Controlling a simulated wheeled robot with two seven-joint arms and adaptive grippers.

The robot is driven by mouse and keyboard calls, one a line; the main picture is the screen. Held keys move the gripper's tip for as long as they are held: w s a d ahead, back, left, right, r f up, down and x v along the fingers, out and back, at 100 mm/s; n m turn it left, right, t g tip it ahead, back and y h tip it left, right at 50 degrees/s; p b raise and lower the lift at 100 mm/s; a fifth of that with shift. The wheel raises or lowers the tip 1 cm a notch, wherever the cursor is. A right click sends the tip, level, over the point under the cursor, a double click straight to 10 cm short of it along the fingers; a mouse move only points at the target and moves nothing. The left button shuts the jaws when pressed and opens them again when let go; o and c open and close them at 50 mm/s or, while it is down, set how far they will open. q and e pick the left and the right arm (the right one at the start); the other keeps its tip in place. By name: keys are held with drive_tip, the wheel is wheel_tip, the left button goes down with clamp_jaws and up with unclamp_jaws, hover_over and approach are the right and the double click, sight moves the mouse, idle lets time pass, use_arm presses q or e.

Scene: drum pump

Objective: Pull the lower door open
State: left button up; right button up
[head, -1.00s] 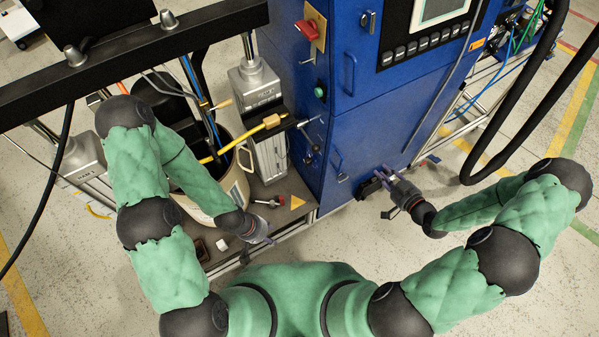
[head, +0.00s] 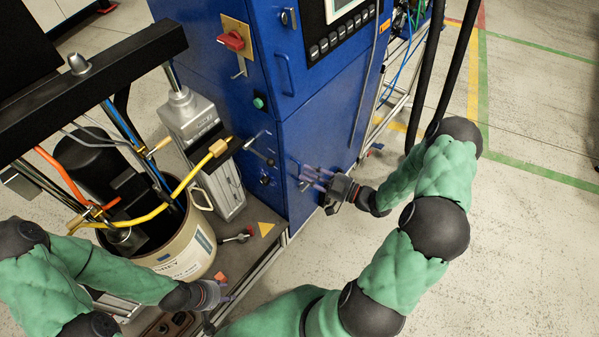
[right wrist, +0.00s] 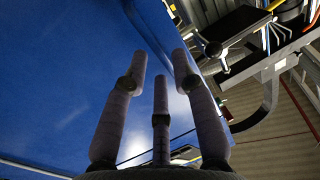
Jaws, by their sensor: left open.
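The blue lower door (head: 325,135) is the front of the cabinet's lower half in the head view and looks closed. Its handle is hard to make out behind my right fingers. My right gripper (head: 308,176) is close in front of the door's left part, its fingers pointing left. My left gripper (head: 228,292) is open and empty at the bottom, low beside the drum.
The upper door has a vertical handle (head: 283,75). A red switch (head: 231,41) is on the cabinet's side. A drum (head: 185,258) with hoses stands on the left platform. Floor (head: 540,235) on the right is clear.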

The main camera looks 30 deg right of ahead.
sight(300, 170)
drive_tip(key=shift+b+x, duration=0.35)
drive_tip(key=shift+x, duration=1.4)
clamp_jaws()
drive_tip(key=shift+s, duration=0.15)
